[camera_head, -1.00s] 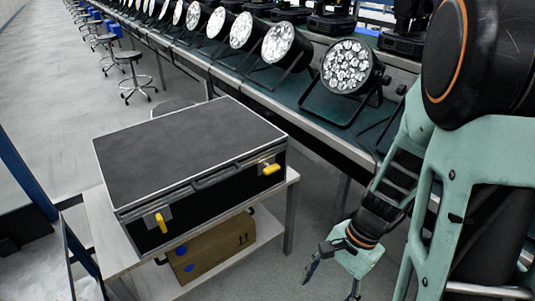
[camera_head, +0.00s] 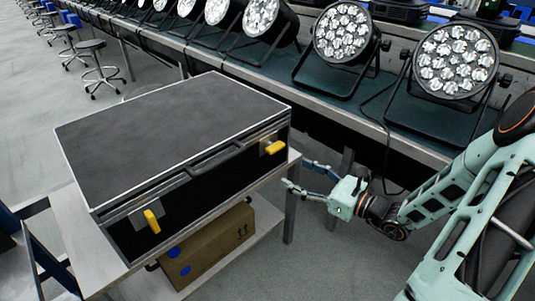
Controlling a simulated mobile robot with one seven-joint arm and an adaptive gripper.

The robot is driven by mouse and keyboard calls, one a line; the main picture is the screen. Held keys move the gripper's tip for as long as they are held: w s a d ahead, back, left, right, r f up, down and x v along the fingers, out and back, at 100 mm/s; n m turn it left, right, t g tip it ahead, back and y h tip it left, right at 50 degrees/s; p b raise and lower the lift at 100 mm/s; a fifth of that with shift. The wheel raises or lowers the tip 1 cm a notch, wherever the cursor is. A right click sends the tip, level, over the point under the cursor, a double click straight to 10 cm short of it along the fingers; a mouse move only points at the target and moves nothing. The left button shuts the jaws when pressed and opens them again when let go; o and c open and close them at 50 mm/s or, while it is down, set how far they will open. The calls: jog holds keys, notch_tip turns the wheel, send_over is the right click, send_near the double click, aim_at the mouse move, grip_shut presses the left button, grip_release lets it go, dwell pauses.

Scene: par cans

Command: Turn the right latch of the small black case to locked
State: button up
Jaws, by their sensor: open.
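The small black case (camera_head: 175,122) lies closed on a light table, with pale metal edging and a dark handle (camera_head: 215,157) on its front face. Its right latch is a yellow tab (camera_head: 275,147) near the front right corner, lying roughly sideways. The left latch is a yellow tab (camera_head: 152,221) that hangs roughly upright. My gripper (camera_head: 301,176) is open and empty, just right of the case's front right corner and a little below the right latch. Its fingers point left toward the case and appear apart from the latch.
The table (camera_head: 75,251) has a lower shelf with a cardboard box (camera_head: 207,245). A long bench (camera_head: 345,121) behind carries several par cans (camera_head: 455,60). A stool (camera_head: 96,72) stands at the back left. Open floor lies in front of the table's right side.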

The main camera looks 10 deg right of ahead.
aim_at(278, 149)
jog(key=shift+m+t+h, duration=0.5)
jog(key=shift+m+t, duration=0.3)
jog(key=shift+t, duration=0.1)
jog(key=w+a+b, duration=0.1)
jog(key=w, duration=0.2)
jog(key=w+a+b, duration=0.1)
jog(key=w, duration=0.3)
jog(key=w+a+b, duration=0.1)
jog(key=w+a, duration=0.1)
jog(key=w, duration=0.1)
jog(key=shift+w+r, duration=0.35)
jog(key=c, duration=1.2)
jog(key=shift+o, duration=0.2)
